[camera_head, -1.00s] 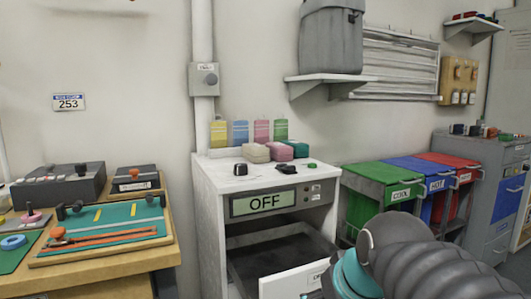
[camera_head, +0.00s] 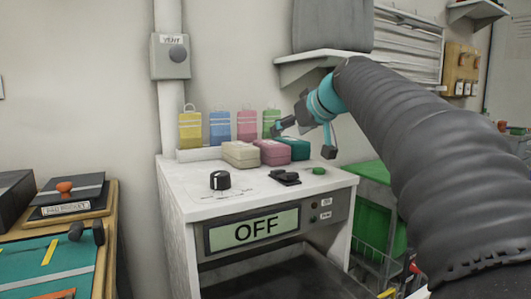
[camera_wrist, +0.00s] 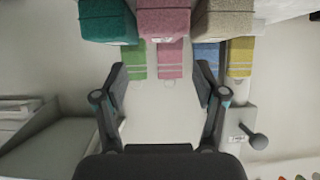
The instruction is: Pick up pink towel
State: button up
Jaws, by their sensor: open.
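The pink towel (camera_head: 272,153) is a folded block on top of the white cabinet (camera_head: 182,183), between a cream folded towel (camera_head: 240,155) and a teal one (camera_head: 295,149). My gripper (camera_head: 303,141) is open and empty. It hangs over the right part of the towel row, nearer the teal towel in the head view. In the wrist view the pink towel (camera_wrist: 163,20) is at the top centre, beyond and between my open fingertips (camera_wrist: 160,72). It is not between the finger pads.
Yellow, blue, pink and green tags (camera_head: 247,125) stand behind the towels. A shelf (camera_head: 305,62) with a grey bin overhangs at the back.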

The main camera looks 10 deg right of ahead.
aim_at(271, 143)
jog(key=x, duration=1)
jog(key=shift+w+a+f+p, duration=0.15)
jog(key=shift+a+p, duration=0.05)
jog(key=shift+p, duration=0.15)
jog(key=shift+c, duration=0.3)
jog(key=c, duration=1)
